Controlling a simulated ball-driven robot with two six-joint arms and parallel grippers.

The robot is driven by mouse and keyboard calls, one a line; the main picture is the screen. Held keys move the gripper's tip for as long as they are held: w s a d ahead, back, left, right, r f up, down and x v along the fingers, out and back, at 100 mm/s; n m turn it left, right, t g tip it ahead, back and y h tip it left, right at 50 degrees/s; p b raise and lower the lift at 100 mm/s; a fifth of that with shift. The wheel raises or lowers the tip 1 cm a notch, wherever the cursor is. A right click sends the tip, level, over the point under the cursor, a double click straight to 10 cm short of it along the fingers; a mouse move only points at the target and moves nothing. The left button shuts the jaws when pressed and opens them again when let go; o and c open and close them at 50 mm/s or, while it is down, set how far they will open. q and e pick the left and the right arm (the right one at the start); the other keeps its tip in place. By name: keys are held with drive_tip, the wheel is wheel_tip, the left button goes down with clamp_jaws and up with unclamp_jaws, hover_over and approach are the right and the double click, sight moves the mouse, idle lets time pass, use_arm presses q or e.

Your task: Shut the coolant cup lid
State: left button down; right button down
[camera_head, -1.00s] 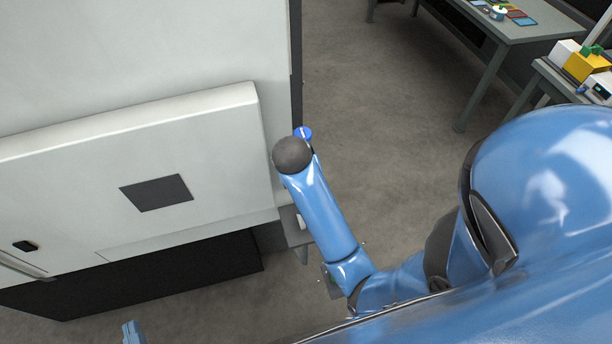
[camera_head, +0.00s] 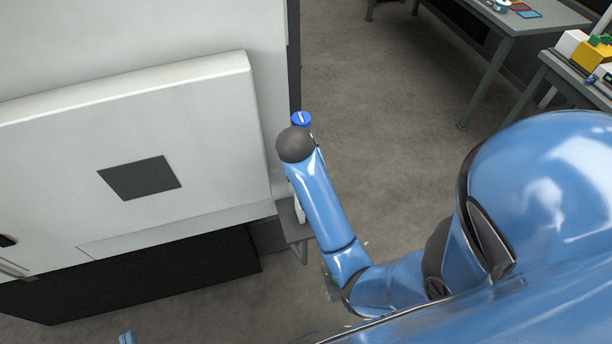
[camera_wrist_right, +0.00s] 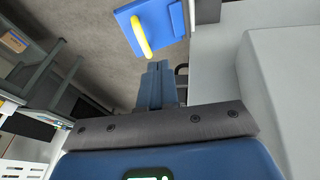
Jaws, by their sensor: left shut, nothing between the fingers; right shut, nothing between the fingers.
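A blue square lid (camera_wrist_right: 172,22) with a yellow bar handle (camera_wrist_right: 142,36) shows at the top of the right wrist view. I take it for the coolant cup lid. It looks raised, and the cup itself is not visible. My right gripper (camera_wrist_right: 159,66) is shut and empty, its blue fingertips just below the handle in the picture; I cannot tell whether they touch it. My left gripper (camera_head: 127,338) barely shows at the bottom edge of the head view, shut and empty, far from the lid.
A large pale machine (camera_head: 215,130) fills the left of the head view. A small grey shelf (camera_head: 289,222) juts out beside it behind my right arm. Workbenches (camera_head: 515,22) stand at upper right. The floor between is clear.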

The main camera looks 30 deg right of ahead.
drive_tip(key=d+f, duration=0.1)
drive_tip(key=f+p, duration=0.1)
drive_tip(key=shift+s+d+f, duration=0.2)
drive_tip(key=shift+d+f, duration=0.15)
drive_tip(key=shift+d, duration=0.05)
drive_tip(key=shift+s+d+f, duration=0.15)
drive_tip(key=shift+d+f, duration=0.15)
drive_tip(key=shift+f, duration=0.15)
drive_tip(key=shift+w, duration=0.2)
